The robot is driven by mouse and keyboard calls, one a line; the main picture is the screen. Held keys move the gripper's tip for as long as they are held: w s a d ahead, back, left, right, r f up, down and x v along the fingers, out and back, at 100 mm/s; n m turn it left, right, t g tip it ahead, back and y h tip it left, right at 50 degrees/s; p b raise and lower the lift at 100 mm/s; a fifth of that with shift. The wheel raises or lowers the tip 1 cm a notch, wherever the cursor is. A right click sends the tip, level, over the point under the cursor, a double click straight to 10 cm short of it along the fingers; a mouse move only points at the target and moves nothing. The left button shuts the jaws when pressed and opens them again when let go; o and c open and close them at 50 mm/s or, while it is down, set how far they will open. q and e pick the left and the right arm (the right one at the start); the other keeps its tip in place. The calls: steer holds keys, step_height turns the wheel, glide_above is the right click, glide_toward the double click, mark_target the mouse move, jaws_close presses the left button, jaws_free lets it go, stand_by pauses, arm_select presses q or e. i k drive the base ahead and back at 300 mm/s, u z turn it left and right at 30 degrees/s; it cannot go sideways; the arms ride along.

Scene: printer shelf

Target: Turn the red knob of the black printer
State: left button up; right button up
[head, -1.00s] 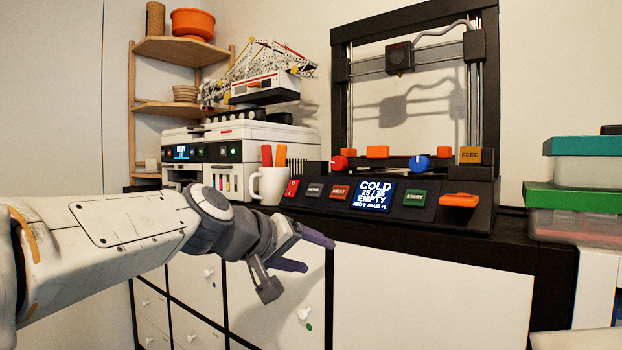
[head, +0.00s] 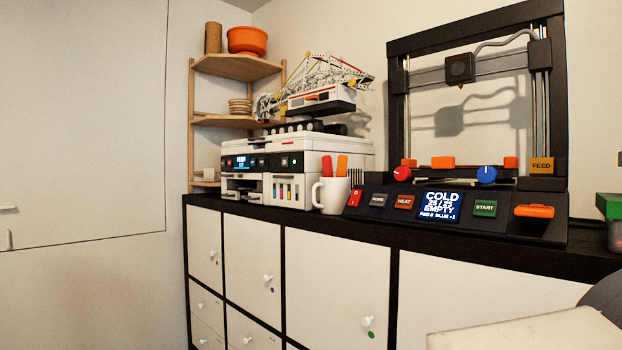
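The black printer (head: 470,150) stands on the cabinet at the right in the head view. Its red knob (head: 402,173) sits at the left of the bed, above the sloped front panel. A blue knob (head: 487,175) with a white mark sits to its right. The panel display (head: 439,206) reads COLD, 25 / 25, EMPTY, with a smaller line that seems to read RED 0 BLUE +1. Neither gripper shows in the head view; a pale part of my own body is at the lower right.
A white mug (head: 331,194) with orange-handled tools stands left of the panel, close to it. A white printer (head: 290,165) with a crane model on it is further left. The black cabinet top (head: 520,256) has a narrow bare strip in front of the panel.

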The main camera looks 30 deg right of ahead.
mark_target(402, 174)
steer(key=u, duration=1)
steer(key=k, duration=1)
steer(key=z, duration=1.15)
steer(key=i, duration=0.25)
steer(key=u, duration=0.05)
